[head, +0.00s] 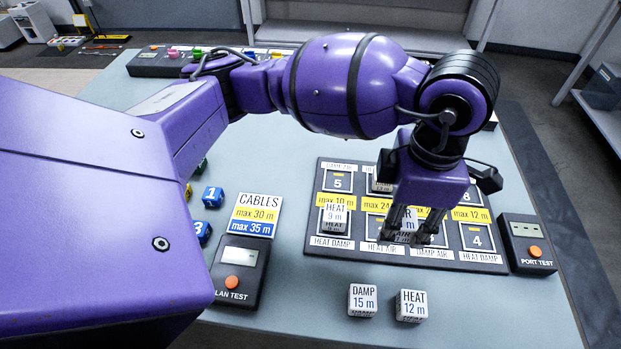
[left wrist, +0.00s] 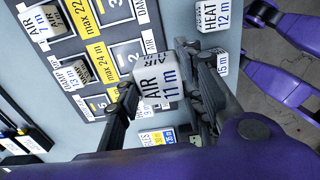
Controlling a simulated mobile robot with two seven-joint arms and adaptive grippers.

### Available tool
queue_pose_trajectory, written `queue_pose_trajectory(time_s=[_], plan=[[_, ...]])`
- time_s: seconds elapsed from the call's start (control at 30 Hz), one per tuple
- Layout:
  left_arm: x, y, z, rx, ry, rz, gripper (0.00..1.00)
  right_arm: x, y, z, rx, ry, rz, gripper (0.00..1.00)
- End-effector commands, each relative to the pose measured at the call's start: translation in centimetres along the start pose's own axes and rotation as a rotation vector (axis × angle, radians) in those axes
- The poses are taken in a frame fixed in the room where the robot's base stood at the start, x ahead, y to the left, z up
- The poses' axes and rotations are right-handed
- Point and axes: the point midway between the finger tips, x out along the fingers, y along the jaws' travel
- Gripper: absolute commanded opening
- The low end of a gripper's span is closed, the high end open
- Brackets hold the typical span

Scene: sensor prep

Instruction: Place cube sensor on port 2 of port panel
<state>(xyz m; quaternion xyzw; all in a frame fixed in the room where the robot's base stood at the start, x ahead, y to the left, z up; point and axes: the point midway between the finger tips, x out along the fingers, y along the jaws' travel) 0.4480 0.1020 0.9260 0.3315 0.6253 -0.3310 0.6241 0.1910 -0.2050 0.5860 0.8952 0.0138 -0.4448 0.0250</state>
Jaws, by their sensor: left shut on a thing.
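The port panel (head: 318,240) is a dark board with two rows of framed, numbered ports. My left gripper (head: 408,236) is over its front row, pointing down, shut on a white cube sensor marked AIR 11 m (left wrist: 157,85). The arm and fingers hide much of the cube and the ports behind it in the head view. In the left wrist view, port 2 (left wrist: 125,56) shows bare beside the held cube. I cannot tell whether the cube touches the panel. A HEAT 9 m cube (head: 335,220) sits on the front-left port.
DAMP 15 m (head: 362,301) and HEAT 12 m (head: 411,306) cubes stand in front of the panel. Port test (head: 527,246) and LAN test (head: 238,275) boxes flank it. An AIR 7 m cube (left wrist: 40,22) and a DAMP 13 m cube (left wrist: 75,73) occupy other ports.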

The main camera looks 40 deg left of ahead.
Motion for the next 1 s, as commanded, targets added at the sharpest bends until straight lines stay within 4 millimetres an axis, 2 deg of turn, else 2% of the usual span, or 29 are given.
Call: queue_pose_trajectory(time_s=[0.03, 0.07, 0.2, 0.3, 0.57, 0.8, 1.0], plan=[[0.7, 1.4, -0.3, -0.009, 0.005, -0.001, 0.09, -0.1, 0.0, 0.0, 0.000, 0.000, 0.000, 0.40], [1.2, 1.9, -0.4, -0.007, 0.005, -0.002, 0.09, -0.1, 0.0, 0.0, 0.000, -0.001, 0.000, 0.40], [3.9, 3.9, -0.6, -0.005, 0.004, -0.003, 0.09, -0.1, 0.0, 0.3, 0.001, -0.005, 0.001, 0.40], [4.9, 4.9, -0.6, -0.001, 0.002, -0.001, 0.09, -0.2, 0.0, 0.5, 0.001, -0.009, 0.001, 0.40], [6.3, 6.1, -0.7, -0.001, 0.001, 0.000, 0.09, -0.4, 0.1, 0.9, 0.002, -0.016, 0.002, 0.40], [9.5, 6.3, -0.6, 0.001, -0.001, 0.000, 0.09, -0.3, 0.0, 1.1, 0.002, -0.018, 0.002, 0.40], [9.5, 6.3, -0.6, 0.002, -0.002, 0.002, 0.09, -0.3, 0.0, 0.9, 0.002, -0.015, 0.001, 0.40]])
